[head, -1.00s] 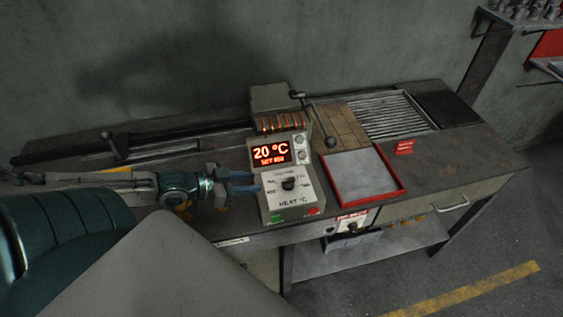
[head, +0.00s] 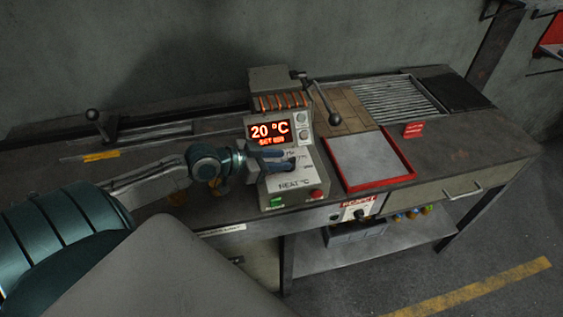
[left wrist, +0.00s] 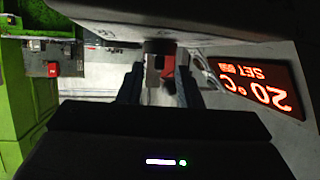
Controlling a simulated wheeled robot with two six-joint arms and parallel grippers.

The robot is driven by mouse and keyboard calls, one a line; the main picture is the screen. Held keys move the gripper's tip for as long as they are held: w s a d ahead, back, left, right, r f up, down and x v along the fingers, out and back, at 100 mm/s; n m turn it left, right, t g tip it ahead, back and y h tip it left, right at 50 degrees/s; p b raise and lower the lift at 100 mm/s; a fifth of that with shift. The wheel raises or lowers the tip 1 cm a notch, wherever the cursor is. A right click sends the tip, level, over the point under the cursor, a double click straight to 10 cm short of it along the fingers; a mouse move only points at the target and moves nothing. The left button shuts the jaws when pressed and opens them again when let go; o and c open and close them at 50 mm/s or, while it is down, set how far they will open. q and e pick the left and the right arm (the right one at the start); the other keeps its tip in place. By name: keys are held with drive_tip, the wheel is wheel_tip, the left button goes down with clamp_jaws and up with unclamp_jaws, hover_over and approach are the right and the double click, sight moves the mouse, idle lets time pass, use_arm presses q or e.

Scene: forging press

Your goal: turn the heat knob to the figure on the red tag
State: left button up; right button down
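The heat control box (head: 292,184) stands on the bench, with a lit display (head: 269,131) reading 20 °C and a smaller SET line I cannot read surely. The display also shows in the left wrist view (left wrist: 262,88). The dark heat knob (head: 300,163) on the sloped face is mostly hidden by my left gripper (head: 283,160). That gripper's fingers are apart in the left wrist view (left wrist: 160,88), at the knob; contact cannot be told. The red tag (head: 413,130) lies on the bench to the right; its figure is too small to read. My right gripper is not in view.
A green button (head: 277,202) and a red button (head: 317,194) sit on the box's front. A red-rimmed tray (head: 382,183) stands to the right. A lever (head: 334,118) rises behind. A lower knob (head: 360,214) is on the bench front.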

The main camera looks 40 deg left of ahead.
use_arm(q)
drive_tip(key=shift+w+d+f, duration=0.2)
drive_tip(key=shift+w+d, duration=0.2)
drive_tip(key=shift+w, duration=0.1)
drive_tip(key=shift+c, duration=0.4)
